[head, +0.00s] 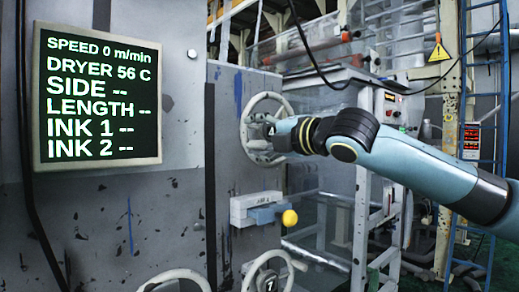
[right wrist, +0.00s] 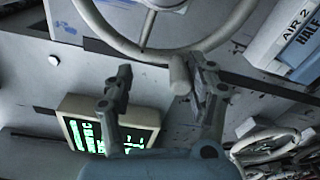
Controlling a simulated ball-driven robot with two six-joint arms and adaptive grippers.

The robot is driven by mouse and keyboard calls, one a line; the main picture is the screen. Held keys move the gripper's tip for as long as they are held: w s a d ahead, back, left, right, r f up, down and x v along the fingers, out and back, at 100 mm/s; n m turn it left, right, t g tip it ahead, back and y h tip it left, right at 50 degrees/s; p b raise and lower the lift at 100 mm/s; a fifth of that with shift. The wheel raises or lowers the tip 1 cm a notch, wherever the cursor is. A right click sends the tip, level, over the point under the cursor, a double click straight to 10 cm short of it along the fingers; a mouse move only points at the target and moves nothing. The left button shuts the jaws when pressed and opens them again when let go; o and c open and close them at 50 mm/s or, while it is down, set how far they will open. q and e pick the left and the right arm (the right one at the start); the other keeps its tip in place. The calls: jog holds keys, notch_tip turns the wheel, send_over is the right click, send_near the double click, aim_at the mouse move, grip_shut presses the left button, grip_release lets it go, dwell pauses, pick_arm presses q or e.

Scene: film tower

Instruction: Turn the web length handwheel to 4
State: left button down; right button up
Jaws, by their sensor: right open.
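A pale spoked handwheel (head: 248,112) is mounted on the grey machine panel. My right gripper (head: 268,132) is in front of its hub and right side. In the right wrist view the wheel's rim (right wrist: 115,42) curves across the top, beyond the fingertips. A pale stubby knob (right wrist: 180,75) shows between the open fingers (right wrist: 160,68), close to the right-hand finger; I cannot tell whether they touch. No number on this wheel is readable. The display (head: 97,97) reads LENGTH --, SIDE --, INK 1 -- and INK 2 --. My left gripper is not in view.
Below the wheel is a lever block (head: 257,208) with a yellow knob (head: 290,218). A lower handwheel (head: 252,272) shows a dark 1 at its hub. Another wheel (head: 173,276) is partly cut off at the bottom. A blue ladder (head: 505,100) stands at right.

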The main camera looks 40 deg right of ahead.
aim_at(253, 106)
notch_tip(253, 106, up, 5)
jog(key=shift+a+r, duration=0.1)
jog(key=shift+d+r+h, duration=0.3)
jog(key=shift+d+r, duration=0.45)
jog(key=shift+d, duration=0.15)
jog(key=shift+s+d+r, duration=0.1)
jog(key=shift+d+r, duration=0.05)
jog(key=shift+d, duration=0.05)
jog(key=shift+a+r, duration=0.15)
jog(key=shift+a, duration=0.3)
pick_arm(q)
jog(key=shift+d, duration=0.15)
pick_arm(e)
jog(key=shift+d, duration=0.1)
